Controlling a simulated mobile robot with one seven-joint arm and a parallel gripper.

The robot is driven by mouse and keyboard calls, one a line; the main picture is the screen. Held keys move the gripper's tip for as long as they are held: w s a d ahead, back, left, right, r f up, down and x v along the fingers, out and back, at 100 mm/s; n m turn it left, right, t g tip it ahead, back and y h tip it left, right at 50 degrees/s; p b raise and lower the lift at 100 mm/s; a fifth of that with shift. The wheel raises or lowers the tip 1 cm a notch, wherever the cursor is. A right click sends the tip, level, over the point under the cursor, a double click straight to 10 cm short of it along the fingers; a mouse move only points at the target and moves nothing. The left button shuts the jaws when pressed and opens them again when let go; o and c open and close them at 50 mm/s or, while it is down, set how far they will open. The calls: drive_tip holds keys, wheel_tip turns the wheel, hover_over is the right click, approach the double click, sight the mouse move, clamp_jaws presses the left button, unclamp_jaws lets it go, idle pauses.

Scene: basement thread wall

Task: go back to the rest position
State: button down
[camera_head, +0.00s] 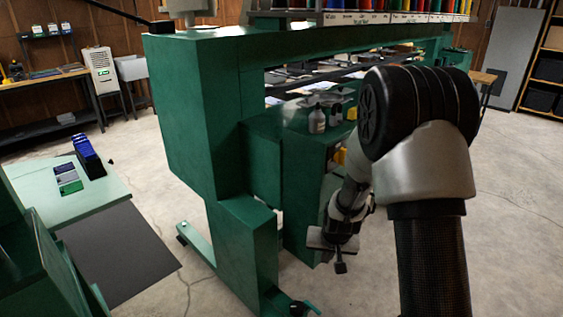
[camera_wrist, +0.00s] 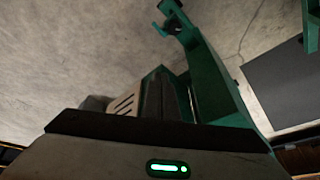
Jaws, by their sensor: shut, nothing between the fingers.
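My gripper (camera_head: 340,268) hangs low at the end of my arm, in front of the green machine frame (camera_head: 185,110) in the head view. Its fingers are together and nothing shows between them. It points down, to the right of the frame's lower leg. The wrist view has my gripper's body along the bottom edge with a lit green light, and the concrete floor and a green foot of the frame beyond.
A pale green table (camera_head: 105,187) with a blue box (camera_head: 88,155) stands at left beside a dark mat (camera_head: 125,255). Bottles (camera_head: 317,120) stand on a green cabinet behind my arm. Thread spools (camera_head: 365,5) line the top rack. Open floor (camera_head: 520,190) lies at right.

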drive_tip(key=v, duration=2.1)
drive_tip(key=s+d+r+n+t, duration=0.1)
drive_tip(key=s+r, duration=0.4)
drive_tip(key=s, duration=0.4)
drive_tip(key=s+r+n, duration=0.1)
drive_tip(key=s+r, duration=0.5)
drive_tip(key=s, duration=0.4)
wheel_tip(320, 180, up, 21)
drive_tip(key=p, duration=2.1)
drive_tip(key=shift+d, duration=0.15)
